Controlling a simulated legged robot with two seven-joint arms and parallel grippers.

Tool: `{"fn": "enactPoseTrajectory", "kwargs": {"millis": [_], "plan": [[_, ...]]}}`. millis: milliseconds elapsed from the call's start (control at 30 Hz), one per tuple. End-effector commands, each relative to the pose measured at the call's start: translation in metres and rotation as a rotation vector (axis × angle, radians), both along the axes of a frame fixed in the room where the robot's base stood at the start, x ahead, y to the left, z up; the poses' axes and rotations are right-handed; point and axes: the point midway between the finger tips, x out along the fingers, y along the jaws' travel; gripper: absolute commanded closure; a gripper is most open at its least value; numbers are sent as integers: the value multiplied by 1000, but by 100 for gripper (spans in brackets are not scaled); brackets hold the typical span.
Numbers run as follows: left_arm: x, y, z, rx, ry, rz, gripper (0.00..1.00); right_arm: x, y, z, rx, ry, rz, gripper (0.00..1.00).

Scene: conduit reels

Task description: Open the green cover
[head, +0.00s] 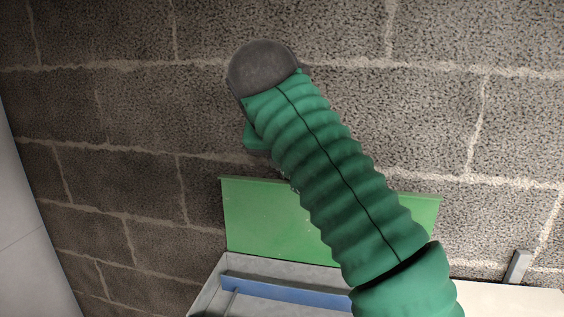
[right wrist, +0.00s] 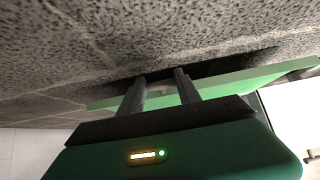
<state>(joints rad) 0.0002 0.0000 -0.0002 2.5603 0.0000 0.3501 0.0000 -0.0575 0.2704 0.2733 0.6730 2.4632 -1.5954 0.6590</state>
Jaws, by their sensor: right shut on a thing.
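The green cover (head: 262,222) stands raised, near upright, along the back of a grey box (head: 208,297) in the head view. In the right wrist view the cover (right wrist: 235,88) runs as a flat green panel past the fingers. My right gripper (right wrist: 160,80) has its two dark fingers at the cover and is shut on it, though the exact contact is hard to see. In the head view my green-sleeved arm covers the middle of the cover and hides most of that gripper. My left gripper is in neither view.
A rough grey block wall (head: 120,110) stands close behind the cover. A blue bar (head: 285,293) lies across the box opening. A pale surface (head: 510,298) with a small metal upright (head: 517,266) is at the right. A pale panel (head: 25,235) is at the far left.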

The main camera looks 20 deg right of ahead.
Motion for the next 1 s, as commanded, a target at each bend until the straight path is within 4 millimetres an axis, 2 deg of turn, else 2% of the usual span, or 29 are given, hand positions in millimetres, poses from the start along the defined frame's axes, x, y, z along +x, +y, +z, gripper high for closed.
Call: {"fn": "enactPoseTrajectory", "kwargs": {"millis": [33, 600, 633, 767, 1000], "plan": [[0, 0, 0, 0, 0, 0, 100, 2, 0, -4, 9, 17, 3, 100], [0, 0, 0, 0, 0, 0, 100, 3, -4, -5, 18, 35, 5, 100], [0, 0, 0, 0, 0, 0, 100, 3, -4, -5, 18, 34, 5, 56], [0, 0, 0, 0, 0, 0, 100, 3, -5, -3, 17, 31, 4, 39], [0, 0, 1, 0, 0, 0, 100, 2, -5, -1, 17, 25, 3, 38]]}}
